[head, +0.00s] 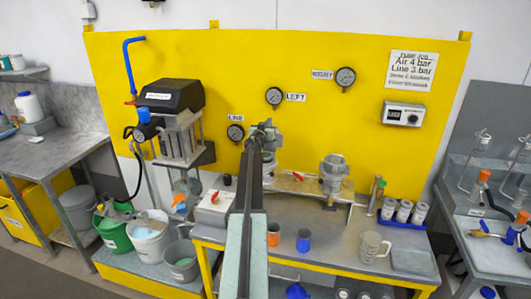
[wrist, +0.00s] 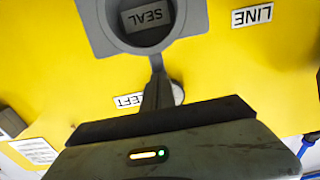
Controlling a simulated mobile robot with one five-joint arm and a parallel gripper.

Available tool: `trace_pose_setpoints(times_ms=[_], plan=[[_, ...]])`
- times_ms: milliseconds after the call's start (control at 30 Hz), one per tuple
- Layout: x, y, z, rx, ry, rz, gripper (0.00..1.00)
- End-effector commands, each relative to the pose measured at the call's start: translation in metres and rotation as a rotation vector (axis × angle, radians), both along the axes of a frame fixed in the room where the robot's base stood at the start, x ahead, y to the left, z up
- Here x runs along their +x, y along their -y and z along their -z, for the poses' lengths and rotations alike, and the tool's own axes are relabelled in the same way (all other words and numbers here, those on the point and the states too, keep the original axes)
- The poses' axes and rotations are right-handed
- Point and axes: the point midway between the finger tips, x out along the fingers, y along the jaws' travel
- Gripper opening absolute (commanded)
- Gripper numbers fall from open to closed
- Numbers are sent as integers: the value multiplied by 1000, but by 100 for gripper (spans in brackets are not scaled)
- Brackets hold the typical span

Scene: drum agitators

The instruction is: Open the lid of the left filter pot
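The left filter pot (head: 271,160) is grey metal and stands at the yellow panel, largely hidden behind my arm in the head view. My gripper (head: 262,127) is at its top. In the wrist view a grey round part with a dark recess marked SEAL (wrist: 147,15) fills the top; it looks like the pot's lid, and how far it is tilted is unclear. A narrow tab (wrist: 157,61) runs from it to my gripper (wrist: 157,78). The fingers look like one dark tapered shape at the tab, so their gap cannot be seen.
The similar right filter pot (head: 333,174) stands to the right. Gauges hang on the yellow panel (head: 215,60), with a LEFT label (head: 296,97) near the middle one. Orange (head: 273,236) and blue (head: 304,240) cups and a jug (head: 373,246) stand on the bench in front.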

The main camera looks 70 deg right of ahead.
Motion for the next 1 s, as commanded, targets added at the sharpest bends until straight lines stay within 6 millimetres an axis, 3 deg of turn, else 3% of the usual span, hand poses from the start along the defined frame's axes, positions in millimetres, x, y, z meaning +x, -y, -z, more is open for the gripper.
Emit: trace_pose_setpoints(times_ms=[400,767,1000], plan=[[0,10,-1,0,0,0,0],[2,46,0,0,0,1,0],[2,46,0,0,0,0,0]])
